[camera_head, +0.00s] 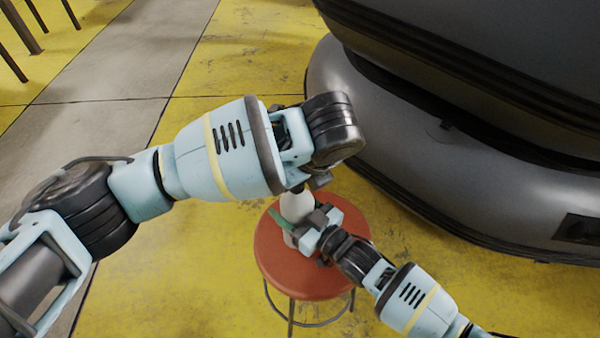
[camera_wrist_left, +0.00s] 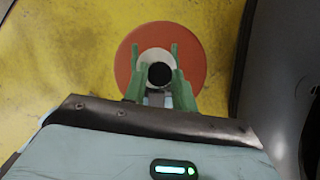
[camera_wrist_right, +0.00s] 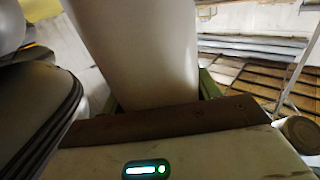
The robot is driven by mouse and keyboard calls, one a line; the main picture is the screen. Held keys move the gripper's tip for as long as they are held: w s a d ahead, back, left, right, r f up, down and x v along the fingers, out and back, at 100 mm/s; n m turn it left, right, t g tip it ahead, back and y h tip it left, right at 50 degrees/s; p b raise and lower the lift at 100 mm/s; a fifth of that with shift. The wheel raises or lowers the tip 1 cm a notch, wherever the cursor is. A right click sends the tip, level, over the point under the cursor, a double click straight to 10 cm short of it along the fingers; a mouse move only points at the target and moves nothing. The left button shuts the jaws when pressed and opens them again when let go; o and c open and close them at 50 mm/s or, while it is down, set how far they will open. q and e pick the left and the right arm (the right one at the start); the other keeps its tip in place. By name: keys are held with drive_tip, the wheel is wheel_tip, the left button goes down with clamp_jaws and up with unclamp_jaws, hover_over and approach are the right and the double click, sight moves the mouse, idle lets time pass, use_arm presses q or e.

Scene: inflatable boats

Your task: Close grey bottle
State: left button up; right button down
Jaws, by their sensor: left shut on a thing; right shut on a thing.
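The grey bottle (camera_head: 296,206) is pale and stands upright on the red stool. My right gripper (camera_head: 294,226), with green fingers, is shut around its body from the front right. In the right wrist view the bottle (camera_wrist_right: 140,50) is large between the fingers. My left gripper (camera_wrist_left: 157,66) reaches over the bottle from above, its fingers shut on either side of a round black cap (camera_wrist_left: 159,75). The cap lies over the pale ring of the bottle top. I cannot tell whether it touches the bottle. My left arm hides most of the bottle top in the head view.
The round red stool seat (camera_head: 275,255) stands on a worn yellow floor (camera_head: 170,280). A large dark grey inflatable boat (camera_head: 450,170) fills the right, close to the stool. Dark thin legs (camera_head: 20,28) stand at the far left. The floor to the left is clear.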

use_arm(q)
drive_tip(key=m, duration=0.1)
drive_tip(key=m+h, duration=0.1)
drive_tip(key=m, duration=0.2)
drive_tip(key=shift+a, duration=0.25)
drive_tip(key=m+h, duration=0.2)
drive_tip(key=m, duration=0.2)
drive_tip(key=shift+t, duration=0.3)
drive_tip(key=o, duration=0.9)
drive_tip(key=shift+o, duration=0.2)
drive_tip(key=shift+s+r, duration=0.1)
drive_tip(key=shift+r, duration=2.1)
drive_tip(key=shift+c, duration=0.4)
